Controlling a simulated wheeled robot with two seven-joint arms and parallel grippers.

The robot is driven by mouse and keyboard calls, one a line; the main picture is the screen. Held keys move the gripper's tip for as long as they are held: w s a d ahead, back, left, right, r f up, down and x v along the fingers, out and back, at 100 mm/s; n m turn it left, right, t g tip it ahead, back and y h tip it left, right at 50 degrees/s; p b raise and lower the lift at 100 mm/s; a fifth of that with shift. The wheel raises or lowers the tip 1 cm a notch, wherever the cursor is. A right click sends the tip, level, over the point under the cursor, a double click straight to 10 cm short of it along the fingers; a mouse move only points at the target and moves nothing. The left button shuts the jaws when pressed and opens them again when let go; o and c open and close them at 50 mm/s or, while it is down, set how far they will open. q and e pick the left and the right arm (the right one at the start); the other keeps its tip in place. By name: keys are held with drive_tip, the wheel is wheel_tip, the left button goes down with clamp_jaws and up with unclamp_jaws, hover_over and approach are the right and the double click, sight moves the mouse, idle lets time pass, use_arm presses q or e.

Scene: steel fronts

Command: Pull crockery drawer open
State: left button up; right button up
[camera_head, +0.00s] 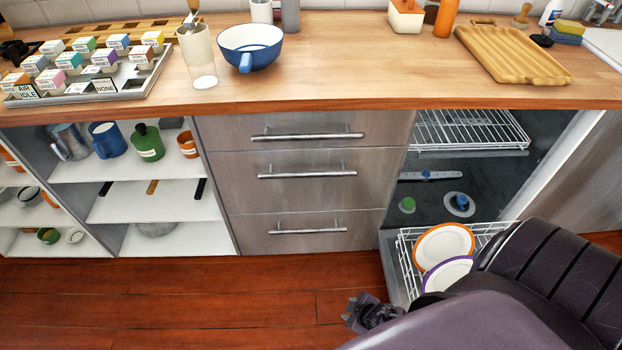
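A stack of three steel-fronted drawers stands under the worktop in the middle of the view: a top drawer (380,124), a middle drawer (240,180) and a bottom drawer (245,233). Each has a horizontal bar handle, and all three look shut. No label shows which one is the crockery drawer. My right gripper (368,314) is low over the wooden floor, below and to the right of the bottom drawer, apart from all the handles. It is dark and small, and I cannot see whether its fingers are open. My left gripper is out of view.
The dishwasher at right is open, with its lower rack (404,262) out, holding plates (443,245) beside my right arm. Open shelves (150,206) with mugs stand at left. A blue bowl (250,46) sits on the worktop (340,75). The floor (180,290) before the drawers is clear.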

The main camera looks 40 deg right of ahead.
drive_tip(key=w+d+r+n+t+b, duration=0.1)
drive_tip(key=w+d+n+t+b, duration=0.2)
drive_tip(key=w, duration=0.5)
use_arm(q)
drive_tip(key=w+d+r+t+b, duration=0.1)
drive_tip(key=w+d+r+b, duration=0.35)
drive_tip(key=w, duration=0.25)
use_arm(e)
drive_tip(key=n+t+y+b, duration=0.4)
drive_tip(key=n+t+b, duration=0.4)
drive_tip(key=n, duration=0.4)
approach(311, 177)
drive_tip(key=d+x, duration=0.1)
drive_tip(key=x, duration=0.3)
drive_tip(key=shift+w+a+y, duration=0.25)
drive_tip(key=shift+a+y, duration=0.05)
drive_tip(key=shift+a, duration=0.2)
drive_tip(key=b+x, duration=0.1)
drive_tip(key=x, duration=0.5)
drive_tip(key=shift+w, duration=0.4)
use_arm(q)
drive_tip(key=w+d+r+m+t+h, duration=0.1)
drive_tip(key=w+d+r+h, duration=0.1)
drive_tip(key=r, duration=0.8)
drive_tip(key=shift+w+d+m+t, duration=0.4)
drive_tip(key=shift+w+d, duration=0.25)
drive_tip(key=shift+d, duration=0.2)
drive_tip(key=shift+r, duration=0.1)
use_arm(e)
clamp_jaws()
